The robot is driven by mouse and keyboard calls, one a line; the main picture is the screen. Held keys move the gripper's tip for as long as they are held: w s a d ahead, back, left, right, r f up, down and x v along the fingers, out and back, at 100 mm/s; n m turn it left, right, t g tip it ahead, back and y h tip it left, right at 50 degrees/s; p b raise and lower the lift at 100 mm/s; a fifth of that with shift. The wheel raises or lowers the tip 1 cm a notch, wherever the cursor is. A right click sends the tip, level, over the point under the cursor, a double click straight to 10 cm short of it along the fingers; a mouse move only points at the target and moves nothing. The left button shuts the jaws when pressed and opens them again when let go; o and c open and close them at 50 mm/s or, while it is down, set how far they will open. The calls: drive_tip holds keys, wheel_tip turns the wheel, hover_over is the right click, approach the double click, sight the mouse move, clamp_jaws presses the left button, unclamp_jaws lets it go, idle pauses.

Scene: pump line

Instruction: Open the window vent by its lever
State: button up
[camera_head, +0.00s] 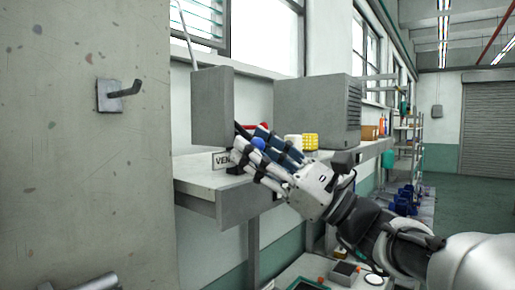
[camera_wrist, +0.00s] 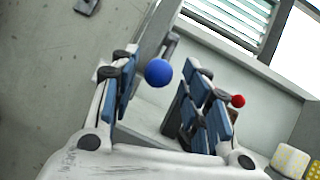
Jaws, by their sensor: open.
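The window vent, a set of louvre slats (camera_head: 203,18), is at the upper left in the head view and also at the top of the wrist view (camera_wrist: 232,22); the slats look tilted. A blue ball knob (camera_wrist: 158,72) shows between the fingers of my gripper (camera_wrist: 162,78), with a grey rod just above it. It also shows in the head view (camera_head: 258,143), among the fingers of my gripper (camera_head: 246,147). The gripper is open; I cannot tell whether a finger touches the knob. A partly covered sign (camera_head: 221,160) reads "VEN".
A red ball (camera_wrist: 238,101) is just right of the right finger. A grey upright box (camera_head: 212,108) and a larger grey cabinet (camera_head: 312,112) stand by the shelf (camera_head: 200,180). A concrete pillar (camera_head: 85,190) with a hook (camera_head: 122,90) closes the left side. Yellow-white blocks (camera_wrist: 290,160) lie right.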

drive_tip(key=shift+s+d+r, duration=0.1)
drive_tip(key=shift+s, duration=0.25)
drive_tip(key=v, duration=1.1)
drive_tip(key=shift+d+f, duration=0.3)
drive_tip(key=shift+f, duration=0.05)
drive_tip(key=shift+w, duration=0.1)
